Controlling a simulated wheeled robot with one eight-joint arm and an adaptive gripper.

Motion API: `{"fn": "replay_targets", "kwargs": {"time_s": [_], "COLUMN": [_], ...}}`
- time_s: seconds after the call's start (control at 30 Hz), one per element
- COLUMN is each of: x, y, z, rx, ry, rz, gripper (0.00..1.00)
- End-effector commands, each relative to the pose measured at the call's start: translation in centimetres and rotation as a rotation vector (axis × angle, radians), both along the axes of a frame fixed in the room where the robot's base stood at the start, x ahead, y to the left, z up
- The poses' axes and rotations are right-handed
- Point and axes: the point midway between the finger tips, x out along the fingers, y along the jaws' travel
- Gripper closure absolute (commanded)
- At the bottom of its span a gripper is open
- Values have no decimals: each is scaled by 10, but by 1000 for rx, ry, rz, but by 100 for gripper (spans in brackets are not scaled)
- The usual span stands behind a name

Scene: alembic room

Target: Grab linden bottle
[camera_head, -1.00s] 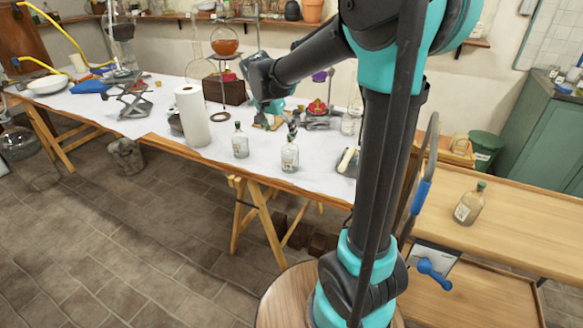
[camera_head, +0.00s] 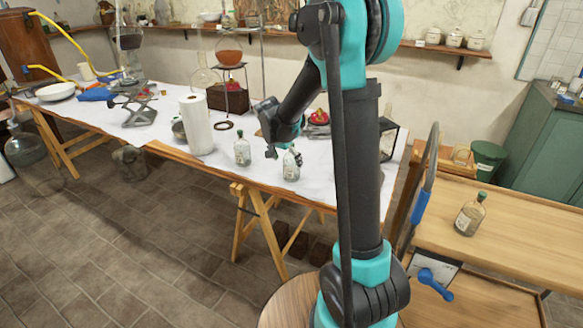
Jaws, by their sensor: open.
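Three similar clear glass bottles with green stoppers and pale labels show; the labels are too small to read, so I cannot tell which is linden. The left bottle (camera_head: 242,153) and the middle bottle (camera_head: 291,168) stand upright near the front edge of the white-covered table (camera_head: 225,170). The third bottle (camera_head: 469,217) stands on the wooden cart at right. My gripper (camera_head: 284,154) is open, its dark fingers pointing down around the top of the middle bottle. Whether they touch it, I cannot tell. The bottle's stopper is partly hidden.
A paper towel roll (camera_head: 198,127) stands left of the bottles. A wooden box (camera_head: 228,98) and a stand with a round flask (camera_head: 229,57) are behind. The wooden cart (camera_head: 515,235) has free room around its bottle. My arm hides the table's right part.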

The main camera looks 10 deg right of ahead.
Motion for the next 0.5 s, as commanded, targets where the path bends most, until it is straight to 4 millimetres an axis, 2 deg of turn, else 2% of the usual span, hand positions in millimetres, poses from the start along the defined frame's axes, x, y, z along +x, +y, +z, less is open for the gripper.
{"fn": "replay_targets", "kwargs": {"time_s": [0.2, 0.3, 0.5], "x": [9, 12, 15], "y": [-16, -17, -20], "z": [-25, -36, -44], "rx": [1, 0, 1], "ry": [-1, -2, -1], "rz": [-3, -1, 0], "gripper": [18, 18, 18]}}
